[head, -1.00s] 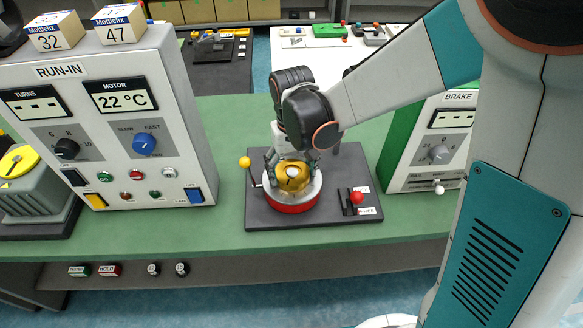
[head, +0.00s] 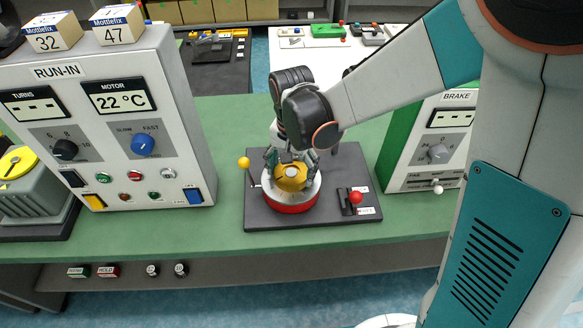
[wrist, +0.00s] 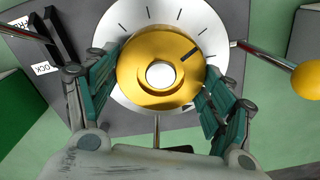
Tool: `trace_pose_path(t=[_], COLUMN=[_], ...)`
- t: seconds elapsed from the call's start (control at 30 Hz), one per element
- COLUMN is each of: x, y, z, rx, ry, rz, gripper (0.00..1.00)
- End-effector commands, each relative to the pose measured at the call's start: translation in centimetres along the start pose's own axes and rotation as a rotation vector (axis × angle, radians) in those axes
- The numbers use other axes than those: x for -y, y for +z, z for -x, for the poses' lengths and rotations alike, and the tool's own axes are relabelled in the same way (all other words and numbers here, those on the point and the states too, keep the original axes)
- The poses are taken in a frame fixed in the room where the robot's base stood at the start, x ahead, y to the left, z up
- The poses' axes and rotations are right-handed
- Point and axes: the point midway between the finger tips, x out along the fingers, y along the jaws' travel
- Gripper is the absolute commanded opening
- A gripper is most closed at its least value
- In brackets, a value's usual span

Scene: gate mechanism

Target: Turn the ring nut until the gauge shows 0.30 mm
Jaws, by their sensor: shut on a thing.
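The gold ring nut (head: 291,180) sits on a white dial plate with a red base (head: 292,208), on a dark board. My gripper (head: 292,162) comes down from above, with its fingers on either side of the nut. In the wrist view my gripper (wrist: 160,80) is shut on the gold nut (wrist: 150,85), one green finger at each side. The nut has a dark mark on its upper right, and the white plate (wrist: 127,17) has black tick marks around it. I see no gauge reading in mm.
A yellow-knobbed lever (head: 244,162) stands left of the nut and a red-knobbed lever (head: 356,197) right of it. The grey RUN-IN panel (head: 175,110) stands at left, the green BRAKE box (head: 405,135) at right. Green bench is free in front.

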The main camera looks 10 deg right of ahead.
Motion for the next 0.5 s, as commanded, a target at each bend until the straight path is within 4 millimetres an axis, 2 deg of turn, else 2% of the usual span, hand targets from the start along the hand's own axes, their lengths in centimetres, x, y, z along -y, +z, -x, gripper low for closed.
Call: trace_pose_path(t=[0.47,0.5], x=[-0.04,-0.04], y=[0.08,0.08], z=[-0.07,-0.07], rx=[0.001,0.001], ry=[0.000,0.001], rz=[-0.015,-0.015], gripper=[0.51,0.77])
